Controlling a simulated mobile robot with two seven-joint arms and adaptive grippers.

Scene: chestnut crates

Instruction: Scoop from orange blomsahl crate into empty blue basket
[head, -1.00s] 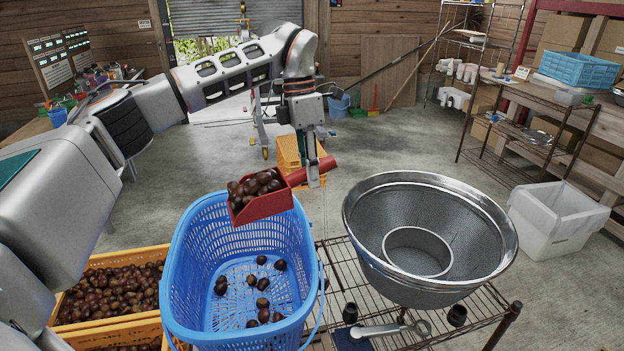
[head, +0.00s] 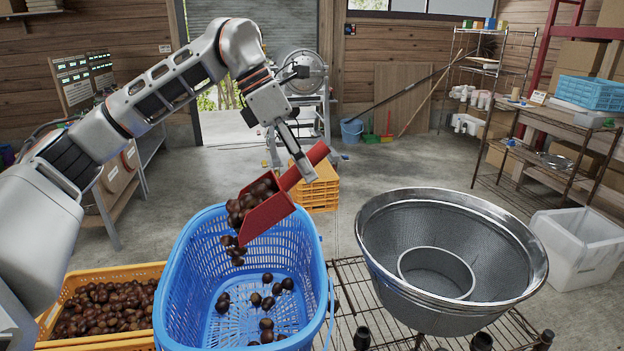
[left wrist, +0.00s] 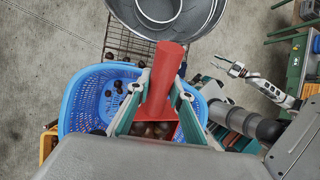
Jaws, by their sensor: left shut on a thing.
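My left gripper (head: 306,170) is shut on the handle of a red scoop (head: 270,213), above the blue basket (head: 190,255). The scoop is tilted down to the left. Dark brown chestnuts (head: 236,240) spill over its lip into the basket, and some are still in the scoop. Several chestnuts (head: 267,303) lie on the basket floor. The orange crate (head: 110,272) full of chestnuts stands left of the basket. The left wrist view also shows the scoop (left wrist: 162,85) between the fingers. My right gripper (left wrist: 226,62) appears there, open and empty, away from the basket.
A large metal strainer bowl (head: 450,205) with a smaller ring inside stands right of the basket on a wire rack (head: 350,275). Orange stacked crates (head: 320,195) stand on the floor behind. A white bin (head: 575,250) is at the far right. The mid floor is clear.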

